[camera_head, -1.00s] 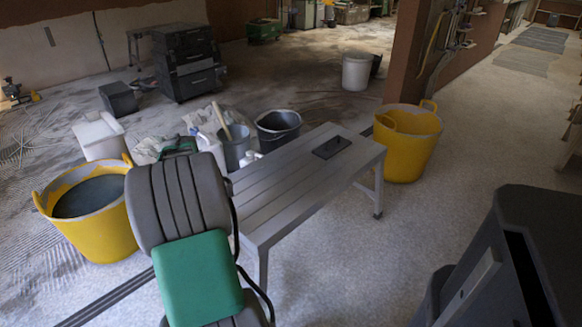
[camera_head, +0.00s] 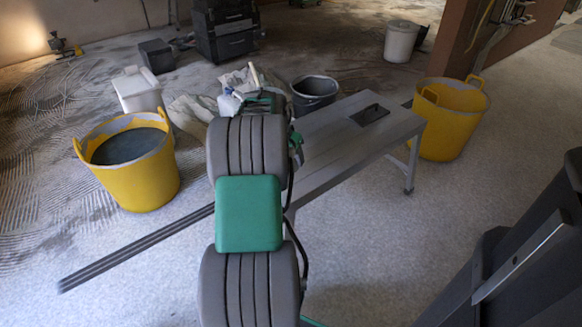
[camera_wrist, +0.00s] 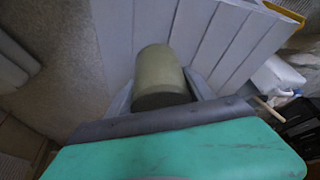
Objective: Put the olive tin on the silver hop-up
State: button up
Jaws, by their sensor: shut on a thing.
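The olive tin (camera_wrist: 158,68) is a dull green cylinder in the wrist view. My gripper (camera_wrist: 160,88) is shut on it, with a grey finger at either side. The silver hop-up (camera_head: 345,150) is a long slatted bench in the head view. Its slatted top also shows behind the tin in the wrist view (camera_wrist: 215,35). The tin is over the hop-up in that picture; I cannot tell whether it touches. In the head view my own arm hides the tin, most of the gripper and the near left end of the bench.
A dark bucket (camera_head: 314,92) and pale bags (camera_head: 192,112) sit behind.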

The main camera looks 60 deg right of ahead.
aim_at(289, 163)
jog(key=shift+w+d+f, duration=0.2)
jog(key=shift+d+f, duration=0.2)
jog(key=f, duration=0.1)
jog(key=f+b, duration=0.1)
jog(key=f, duration=0.1)
jog(key=shift+d+f, duration=0.25)
jog(key=shift+f, duration=0.05)
grip_shut()
jog(key=o, duration=1.7)
grip_release()
jog(key=shift+w, duration=0.1)
